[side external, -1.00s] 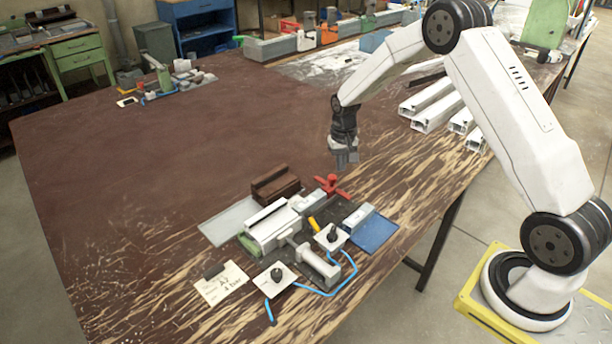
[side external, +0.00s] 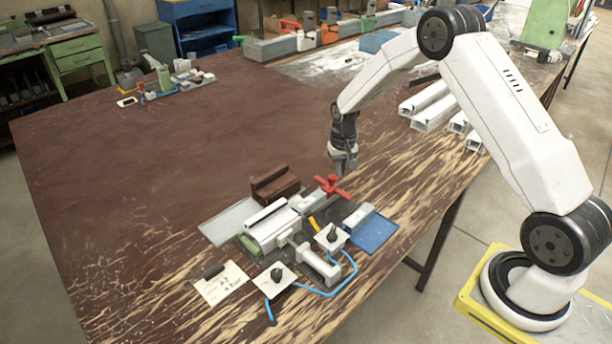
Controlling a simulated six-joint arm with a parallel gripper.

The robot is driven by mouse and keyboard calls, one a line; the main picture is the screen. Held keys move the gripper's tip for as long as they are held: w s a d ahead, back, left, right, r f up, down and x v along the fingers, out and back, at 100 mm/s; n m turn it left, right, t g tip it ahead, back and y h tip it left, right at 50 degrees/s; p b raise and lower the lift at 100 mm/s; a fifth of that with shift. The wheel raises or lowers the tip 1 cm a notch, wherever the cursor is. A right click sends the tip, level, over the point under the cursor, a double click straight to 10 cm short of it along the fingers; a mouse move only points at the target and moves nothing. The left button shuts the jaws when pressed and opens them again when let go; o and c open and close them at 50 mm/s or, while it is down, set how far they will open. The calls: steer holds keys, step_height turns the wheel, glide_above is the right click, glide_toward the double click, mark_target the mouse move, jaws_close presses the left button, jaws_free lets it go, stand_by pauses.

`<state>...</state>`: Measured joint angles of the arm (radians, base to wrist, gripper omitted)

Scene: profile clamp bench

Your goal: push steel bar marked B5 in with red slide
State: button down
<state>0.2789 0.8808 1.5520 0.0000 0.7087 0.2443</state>
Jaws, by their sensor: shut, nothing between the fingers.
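The clamp fixture (side external: 270,229) stands on the near part of the bench. The red part (side external: 332,187), shaped like a cross handle, sits at its back right and is the only red piece on it. A small grey metal block (side external: 309,203) lies just left of the red part. Another grey bar (side external: 358,216) lies at the left edge of a blue plate. No B5 mark is readable, so I cannot tell which piece is the marked bar. My gripper (side external: 346,172) is shut and empty, pointing down close by the red part; whether they touch is unclear.
A dark brown block (side external: 275,184) stands behind the fixture. Two white plates with black knobs (side external: 331,236) and blue hoses lie in front. White profiles (side external: 432,105) lie at the right edge. The bench's middle is clear.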

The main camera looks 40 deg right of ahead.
mark_target(306, 203)
steer(key=shift+a, duration=0.4)
steer(key=shift+a, duration=6.2)
stand_by(0.3)
steer(key=shift+r, duration=0.1)
steer(key=shift+w+d+r, duration=0.1)
steer(key=shift+d+r, duration=0.05)
steer(key=shift+r, duration=0.85)
steer(key=shift+d+r, duration=0.2)
steer(key=shift+r, duration=0.6)
steer(key=shift+d+r, duration=0.2)
steer(key=shift+r, duration=0.6)
steer(key=shift+d+r, duration=0.2)
steer(key=shift+r, duration=0.6)
